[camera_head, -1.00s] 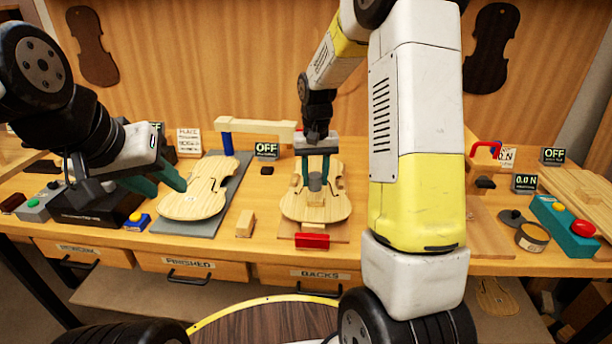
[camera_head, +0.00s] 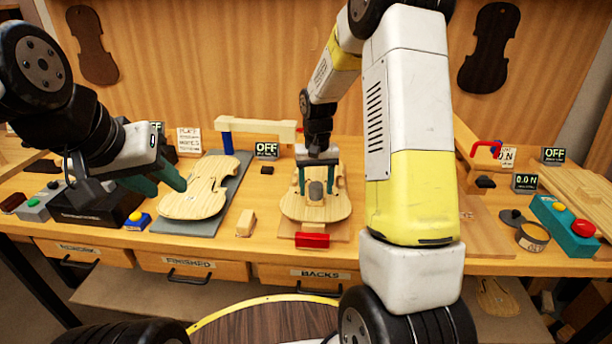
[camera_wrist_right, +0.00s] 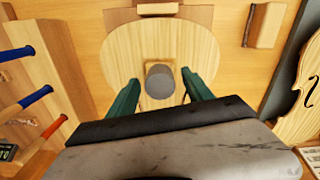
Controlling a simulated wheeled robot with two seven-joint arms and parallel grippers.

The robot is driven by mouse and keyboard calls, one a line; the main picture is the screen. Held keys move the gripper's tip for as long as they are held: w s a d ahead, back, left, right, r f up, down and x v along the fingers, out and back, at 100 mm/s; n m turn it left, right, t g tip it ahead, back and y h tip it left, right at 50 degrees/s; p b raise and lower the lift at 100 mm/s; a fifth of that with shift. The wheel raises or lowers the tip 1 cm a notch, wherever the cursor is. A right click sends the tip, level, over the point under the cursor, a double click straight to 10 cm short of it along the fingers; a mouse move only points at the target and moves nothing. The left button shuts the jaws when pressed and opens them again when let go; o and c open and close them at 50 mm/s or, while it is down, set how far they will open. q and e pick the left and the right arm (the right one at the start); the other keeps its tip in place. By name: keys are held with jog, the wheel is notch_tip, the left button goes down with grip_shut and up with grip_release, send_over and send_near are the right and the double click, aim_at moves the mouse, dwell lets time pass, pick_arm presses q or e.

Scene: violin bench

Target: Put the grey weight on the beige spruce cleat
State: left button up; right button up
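The grey weight (camera_head: 316,190) stands upright on the violin plate (camera_head: 290,210) in the middle of the bench. In the right wrist view the weight (camera_wrist_right: 160,80) covers most of a small beige piece, likely the spruce cleat (camera_wrist_right: 160,92), and seems to rest on it. My right gripper (camera_head: 316,185) is over the plate with its fingers on both sides of the weight. The right wrist view shows a gap at each finger, so the gripper is open. My left gripper (camera_head: 163,182) is open and empty at the left, near the other violin plate.
A violin top (camera_head: 195,195) lies on a grey mat at left. A loose beige block (camera_head: 245,222) and a red block (camera_head: 312,240) are near the front edge. A beige beam (camera_head: 255,127) on a blue post stands behind. A tin (camera_head: 532,237) and teal button box (camera_head: 566,222) are right.

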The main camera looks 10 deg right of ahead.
aim_at(316, 185)
jog(key=shift+r, duration=0.1)
notch_tip(316, 185, up, 12)
jog(key=s+r+t+y, duration=0.1)
jog(key=s+r+t, duration=0.2)
jog(key=s+r, duration=0.65)
jog(key=s+a+n+t+y, duration=0.1)
jog(key=s+a+t, duration=0.1)
jog(key=s, duration=1.2)
jog(key=shift+s+n+t, duration=0.3)
jog(key=shift+s+t, duration=0.1)
jog(key=shift+t, duration=0.2)
jog(key=shift+a+r, duration=0.1)
